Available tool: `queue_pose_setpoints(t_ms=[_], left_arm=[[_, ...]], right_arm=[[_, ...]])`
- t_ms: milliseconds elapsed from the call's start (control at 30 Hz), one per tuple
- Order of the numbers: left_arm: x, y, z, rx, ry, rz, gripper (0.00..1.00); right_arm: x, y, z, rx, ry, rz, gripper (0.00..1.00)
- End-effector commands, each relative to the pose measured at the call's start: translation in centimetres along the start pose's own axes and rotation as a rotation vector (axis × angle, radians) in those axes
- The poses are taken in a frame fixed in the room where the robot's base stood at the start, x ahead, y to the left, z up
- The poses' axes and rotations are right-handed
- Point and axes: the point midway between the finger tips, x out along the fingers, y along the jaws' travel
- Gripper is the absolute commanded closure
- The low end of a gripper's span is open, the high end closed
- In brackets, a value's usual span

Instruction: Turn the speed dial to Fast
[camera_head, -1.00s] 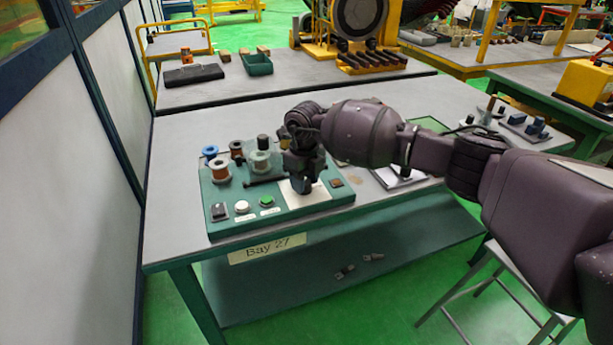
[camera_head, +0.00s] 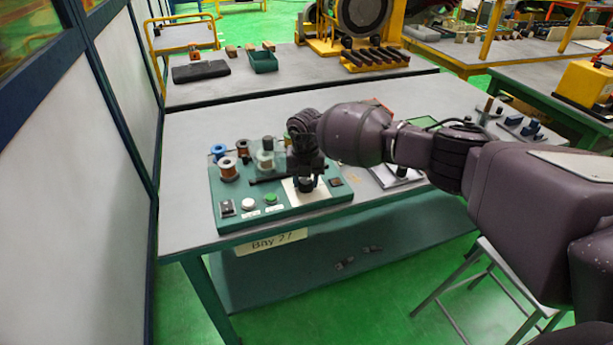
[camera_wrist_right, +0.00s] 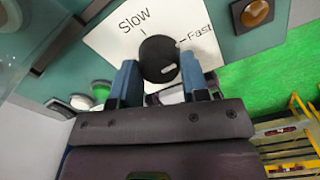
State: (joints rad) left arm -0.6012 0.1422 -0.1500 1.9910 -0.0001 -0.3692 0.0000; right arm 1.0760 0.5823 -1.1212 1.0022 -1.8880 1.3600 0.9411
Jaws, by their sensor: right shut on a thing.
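The speed dial (camera_wrist_right: 158,58) is a round black knob on a white plate (camera_wrist_right: 105,45) printed "Slow" and "Fast", each with a tick line. A small pale mark shows at the knob's rim beside the Fast tick, and a larger pale patch sits lower on its face. My right gripper (camera_wrist_right: 160,76) is shut on the dial, one blue-grey finger on each side. In the head view my right gripper (camera_head: 306,184) is over the white plate and largely hides the dial. My left gripper is not in view.
A tablet-like board (camera_head: 398,174) lies to the right. The table's left part is clear.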

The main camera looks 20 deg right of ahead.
Motion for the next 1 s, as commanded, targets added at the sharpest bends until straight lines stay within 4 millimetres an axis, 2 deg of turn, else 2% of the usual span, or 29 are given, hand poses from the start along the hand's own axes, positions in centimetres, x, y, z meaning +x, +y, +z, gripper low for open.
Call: queue_pose_setpoints(t_ms=[233,733,767,900,1000], left_arm=[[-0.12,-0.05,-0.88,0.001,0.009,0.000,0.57],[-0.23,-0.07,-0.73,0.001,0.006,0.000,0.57],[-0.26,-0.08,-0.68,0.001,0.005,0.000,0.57],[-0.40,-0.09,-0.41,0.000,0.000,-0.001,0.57],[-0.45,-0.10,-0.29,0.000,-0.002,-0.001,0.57]], right_arm=[[-0.05,0.00,0.02,0.068,-0.001,0.000,0.82],[0.03,-0.01,0.02,0.084,0.000,0.000,0.82],[0.03,-0.01,0.02,0.083,0.000,0.000,0.54],[0.02,-0.01,0.02,0.083,0.000,0.000,0.33],[0.02,-0.01,0.02,0.082,0.000,0.000,0.33]])
